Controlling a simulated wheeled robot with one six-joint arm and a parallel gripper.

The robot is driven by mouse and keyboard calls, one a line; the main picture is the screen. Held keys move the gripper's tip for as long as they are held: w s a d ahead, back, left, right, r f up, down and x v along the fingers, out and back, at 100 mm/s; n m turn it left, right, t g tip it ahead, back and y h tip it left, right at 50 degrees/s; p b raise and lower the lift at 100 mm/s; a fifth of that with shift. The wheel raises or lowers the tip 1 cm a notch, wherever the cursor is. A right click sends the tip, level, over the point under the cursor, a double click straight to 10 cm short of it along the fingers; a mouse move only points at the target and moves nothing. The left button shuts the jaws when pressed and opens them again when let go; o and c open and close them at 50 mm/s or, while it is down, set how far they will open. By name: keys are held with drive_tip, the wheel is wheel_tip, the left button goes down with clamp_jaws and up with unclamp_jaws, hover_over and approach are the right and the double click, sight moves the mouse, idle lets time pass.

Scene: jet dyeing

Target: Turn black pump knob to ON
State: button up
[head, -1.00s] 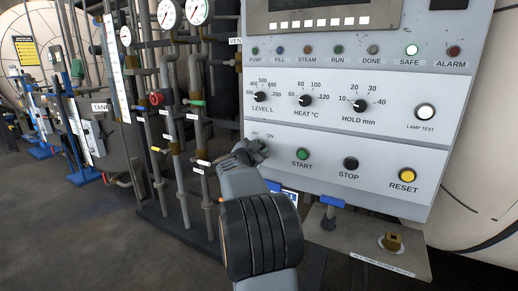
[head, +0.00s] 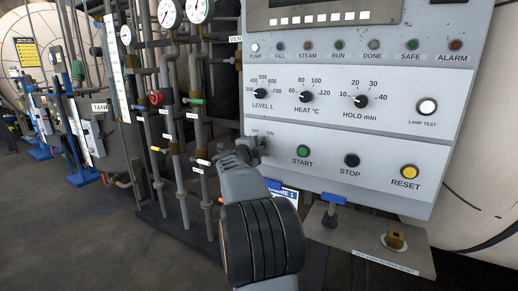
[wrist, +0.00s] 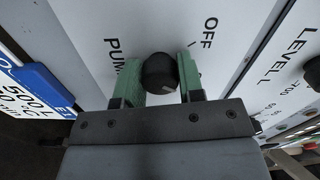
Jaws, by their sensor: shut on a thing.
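The black pump knob (wrist: 158,72) sits on the light panel between the two green fingers of my gripper (wrist: 159,78) in the wrist view. The fingers are shut on it, one on each side. In the head view my gripper (head: 256,147) reaches the lower left of the control panel (head: 330,136), just under the OFF and ON labels, and mostly hides the knob. The PUMP lamp (head: 255,47) is lit white; the SAFE lamp (head: 412,45) is dull green.
The green START button (head: 303,151) is close to the right of my gripper, with the black STOP button (head: 352,160) and yellow RESET button (head: 410,171) beyond. LEVEL, HEAT and HOLD dials are above. Pipes with valves (head: 178,120) stand to the left.

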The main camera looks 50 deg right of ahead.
drive_tip(key=shift+m, duration=0.5)
drive_tip(key=o, duration=0.9)
drive_tip(key=p+v, duration=0.2)
drive_tip(key=v, duration=1.2)
drive_tip(key=shift+w, duration=0.1)
